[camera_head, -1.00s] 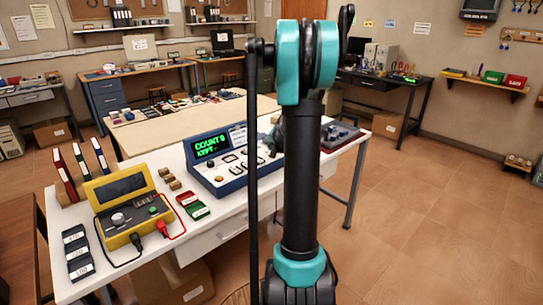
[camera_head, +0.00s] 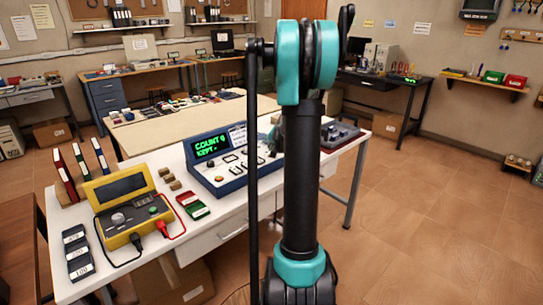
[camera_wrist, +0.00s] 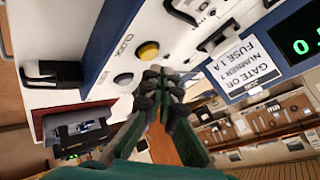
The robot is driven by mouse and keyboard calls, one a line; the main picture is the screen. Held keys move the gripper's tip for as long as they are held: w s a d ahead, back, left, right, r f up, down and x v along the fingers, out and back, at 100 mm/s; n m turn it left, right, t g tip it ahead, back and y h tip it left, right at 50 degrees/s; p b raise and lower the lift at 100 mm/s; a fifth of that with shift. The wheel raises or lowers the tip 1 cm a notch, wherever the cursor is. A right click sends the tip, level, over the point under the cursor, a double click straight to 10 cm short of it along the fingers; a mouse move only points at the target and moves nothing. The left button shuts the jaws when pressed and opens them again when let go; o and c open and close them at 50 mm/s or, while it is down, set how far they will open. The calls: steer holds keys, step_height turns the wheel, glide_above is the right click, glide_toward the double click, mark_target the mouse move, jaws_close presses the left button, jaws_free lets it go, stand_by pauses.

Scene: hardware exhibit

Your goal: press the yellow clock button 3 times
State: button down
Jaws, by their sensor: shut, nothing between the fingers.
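The yellow button (camera_wrist: 148,50), marked CLOCK, sits on the white face of the blue-framed console in the wrist view. The console (camera_head: 208,181) stands on the white bench, with green text reading COUNT and KEPT on its screen (camera_head: 211,146). My gripper (camera_wrist: 163,76) is shut and empty. Its dark fingertips appear just below and right of the yellow button in the wrist view. I cannot tell whether they touch the panel. In the head view my arm hides the right part of the console, and the yellow button cannot be made out.
A grey round button (camera_wrist: 123,79) sits beside the yellow one. A black handle (camera_wrist: 50,72) and a white label card (camera_wrist: 246,68) are nearby. On the bench (camera_head: 222,226), a yellow meter (camera_head: 119,223) with leads stands left of the console. Floor to the right is clear.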

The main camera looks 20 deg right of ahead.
steer(key=shift+f, duration=0.1)
steer(key=shift+f, duration=0.3)
steer(key=shift+f, duration=0.5)
stand_by(0.9)
stand_by(0.4)
steer(key=shift+r, duration=0.9)
steer(key=shift+r, duration=0.1)
steer(key=shift+r, duration=2.45)
